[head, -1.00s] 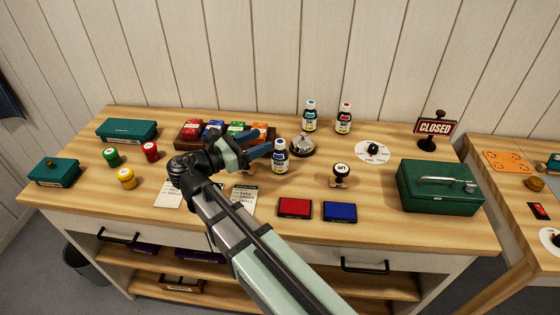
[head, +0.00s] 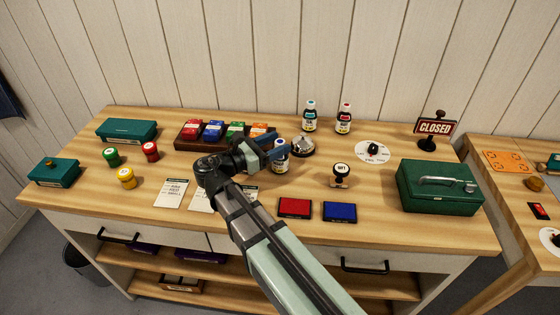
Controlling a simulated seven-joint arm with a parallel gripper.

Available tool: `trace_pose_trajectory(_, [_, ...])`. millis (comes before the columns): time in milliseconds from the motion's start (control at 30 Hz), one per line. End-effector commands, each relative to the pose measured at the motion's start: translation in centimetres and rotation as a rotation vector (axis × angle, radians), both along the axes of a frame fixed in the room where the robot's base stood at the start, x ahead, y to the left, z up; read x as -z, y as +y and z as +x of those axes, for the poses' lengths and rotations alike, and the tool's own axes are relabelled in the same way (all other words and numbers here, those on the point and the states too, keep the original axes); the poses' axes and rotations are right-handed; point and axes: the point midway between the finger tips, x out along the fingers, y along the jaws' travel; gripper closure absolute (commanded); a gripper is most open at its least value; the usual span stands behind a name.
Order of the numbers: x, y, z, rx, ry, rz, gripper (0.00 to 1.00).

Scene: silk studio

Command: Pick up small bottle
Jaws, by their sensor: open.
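A small bottle (head: 281,163) with a pale label stands upright on the wooden table, left of the bell. My gripper (head: 277,149) is at its upper part, with blue fingers open. The fingers hide most of the bottle's cap, and I cannot tell whether they touch it. Two similar small bottles stand upright at the back: one with a teal cap (head: 310,117) and one with a red cap (head: 344,118).
The bell (head: 302,145) stands close to the right of the near bottle. A wooden tray (head: 190,145) of coloured boxes is to the left. A stamp (head: 340,175), red ink pad (head: 295,208) and blue ink pad (head: 340,212) lie in front. A green box (head: 440,190) is at right.

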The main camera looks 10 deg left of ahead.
Motion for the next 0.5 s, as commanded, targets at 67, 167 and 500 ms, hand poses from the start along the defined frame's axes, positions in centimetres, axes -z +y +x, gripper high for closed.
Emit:
trace_pose_trajectory(67, [-0.01,-0.81,0.61,0.002,0.000,0.000,0.41])
trace_pose_trajectory(167, [-0.01,-1.34,1.07,0.001,0.000,0.000,0.41])
trace_pose_trajectory(500, [-0.01,-1.38,1.14,-0.001,0.000,0.000,0.51])
